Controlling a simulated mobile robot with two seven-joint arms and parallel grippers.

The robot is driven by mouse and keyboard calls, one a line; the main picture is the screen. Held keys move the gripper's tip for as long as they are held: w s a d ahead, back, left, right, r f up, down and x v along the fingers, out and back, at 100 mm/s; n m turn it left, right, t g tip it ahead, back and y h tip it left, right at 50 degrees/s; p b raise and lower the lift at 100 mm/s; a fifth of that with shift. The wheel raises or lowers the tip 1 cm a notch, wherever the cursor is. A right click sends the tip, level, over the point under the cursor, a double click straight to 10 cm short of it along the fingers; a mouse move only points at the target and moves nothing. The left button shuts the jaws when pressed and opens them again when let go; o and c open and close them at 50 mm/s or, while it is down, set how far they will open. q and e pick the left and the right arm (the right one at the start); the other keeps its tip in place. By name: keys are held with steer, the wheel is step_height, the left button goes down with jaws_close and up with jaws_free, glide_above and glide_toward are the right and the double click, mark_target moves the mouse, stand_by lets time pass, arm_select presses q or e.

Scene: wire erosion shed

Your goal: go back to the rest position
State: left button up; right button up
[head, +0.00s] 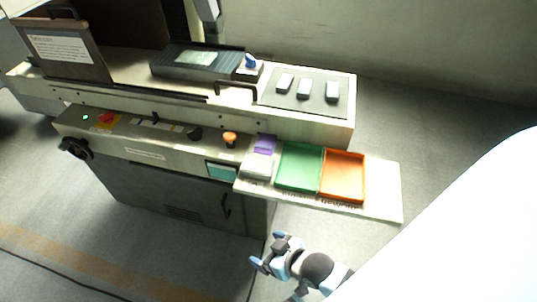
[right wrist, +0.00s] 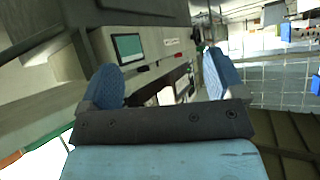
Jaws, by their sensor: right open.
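My right gripper (head: 267,250) shows at the bottom middle of the head view, low in front of the machine and below the shelf with the trays. Its fingers are apart with nothing between them. In the right wrist view the two blue padded fingers (right wrist: 164,76) stand wide apart, with the machine's front beyond them. A large white part of my own body covers the lower right of the head view. My left gripper is not in view.
The machine (head: 180,185) fills the left and middle. Its side shelf (head: 385,190) juts out with a green tray (head: 299,166), an orange tray (head: 343,176) and a grey-purple box (head: 259,163). Three grey blocks lie on a dark mat (head: 318,92). The floor in front is open.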

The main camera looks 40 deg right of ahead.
arm_select(q)
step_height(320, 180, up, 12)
steer(key=p, duration=1.3)
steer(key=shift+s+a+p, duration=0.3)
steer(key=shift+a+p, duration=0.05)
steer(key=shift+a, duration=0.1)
arm_select(e)
step_height(320, 180, up, 12)
steer(key=shift+s+d, duration=0.3)
steer(key=shift+d, duration=0.15)
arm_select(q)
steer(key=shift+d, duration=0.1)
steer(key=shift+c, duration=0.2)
arm_select(e)
steer(key=shift+w+r, duration=0.1)
steer(key=shift+r, duration=0.05)
steer(key=shift+c, duration=0.2)
